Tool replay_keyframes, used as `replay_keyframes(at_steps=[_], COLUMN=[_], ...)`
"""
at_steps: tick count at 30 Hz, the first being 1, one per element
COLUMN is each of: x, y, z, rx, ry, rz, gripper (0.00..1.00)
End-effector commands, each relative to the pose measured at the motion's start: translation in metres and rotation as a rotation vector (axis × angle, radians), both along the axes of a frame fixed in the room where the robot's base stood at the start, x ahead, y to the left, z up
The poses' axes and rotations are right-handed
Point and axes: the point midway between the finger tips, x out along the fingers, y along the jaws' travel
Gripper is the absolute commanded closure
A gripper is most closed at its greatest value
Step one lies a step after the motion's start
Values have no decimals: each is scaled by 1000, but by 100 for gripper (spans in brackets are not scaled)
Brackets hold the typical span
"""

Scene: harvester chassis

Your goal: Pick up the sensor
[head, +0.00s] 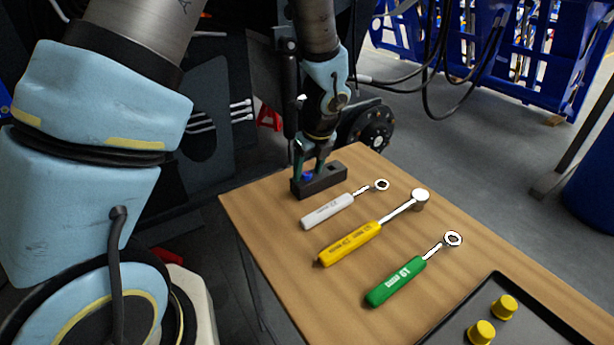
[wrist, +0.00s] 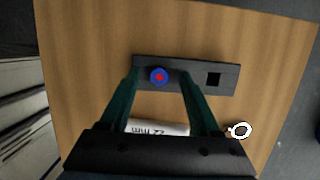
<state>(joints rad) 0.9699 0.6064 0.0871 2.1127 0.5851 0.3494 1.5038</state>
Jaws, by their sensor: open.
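The sensor (wrist: 159,76) shows as a small round blue piece with a red centre, set in a dark block (wrist: 216,92) with a square empty hole to its right. In the head view the sensor (head: 308,176) is a blue spot in the block (head: 323,184) at the far left end of the wooden table. My gripper (wrist: 159,82) is open, with its fingers on either side of the sensor. In the head view my gripper (head: 311,165) points down at the block. I cannot tell whether the fingers touch the sensor.
A white-handled wrench (head: 328,211) lies close in front of the block. A yellow-handled tool (head: 350,243) and a green-handled wrench (head: 395,283) lie nearer. A black tray (head: 448,334) with yellow caps (head: 504,307) is at the front right. The table (head: 262,222) has bare space on its left.

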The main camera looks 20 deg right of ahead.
Motion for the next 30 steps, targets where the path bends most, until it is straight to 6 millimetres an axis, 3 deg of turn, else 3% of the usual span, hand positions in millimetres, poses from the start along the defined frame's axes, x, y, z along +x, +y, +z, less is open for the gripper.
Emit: replay_keyframes(at_steps=[6, 23, 30], x=[0, 0, -1], y=[2, 3, 2], z=[-4, -7, -7], rx=[4, 7, 4], ry=[3, 5, 6], rz=[1, 3, 1], gripper=[38, 100, 100])
